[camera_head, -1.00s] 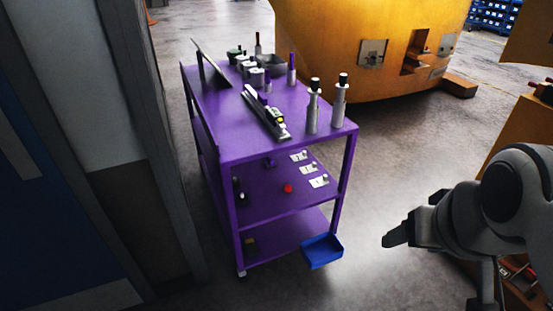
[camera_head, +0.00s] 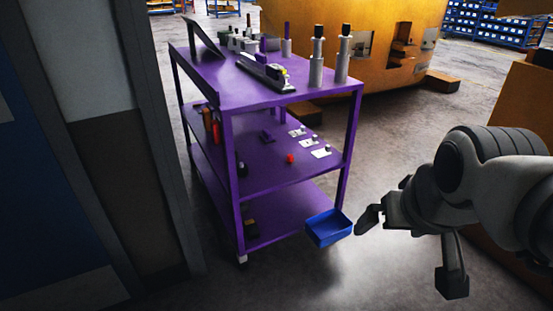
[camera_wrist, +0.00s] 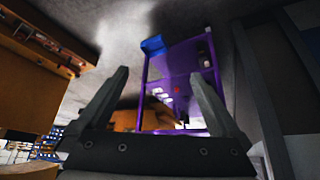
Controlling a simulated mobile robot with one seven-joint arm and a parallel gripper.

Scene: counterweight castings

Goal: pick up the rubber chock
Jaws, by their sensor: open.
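A purple three-level cart (camera_head: 222,150) stands left of centre in the head view. A small dark block (camera_head: 251,228) lies at the left of its bottom shelf and may be the rubber chock, but it is too small and dim to be sure.
A blue bin (camera_head: 329,229) juts from the cart's front right at bottom-shelf height, close to my gripper. Grey cylinders (camera_head: 342,62) stand on the top shelf. A dark wall edge (camera_head: 160,140) is close on the left. A large yellow casting (camera_head: 380,60) stands behind. Floor (camera_head: 310,285) in front is clear.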

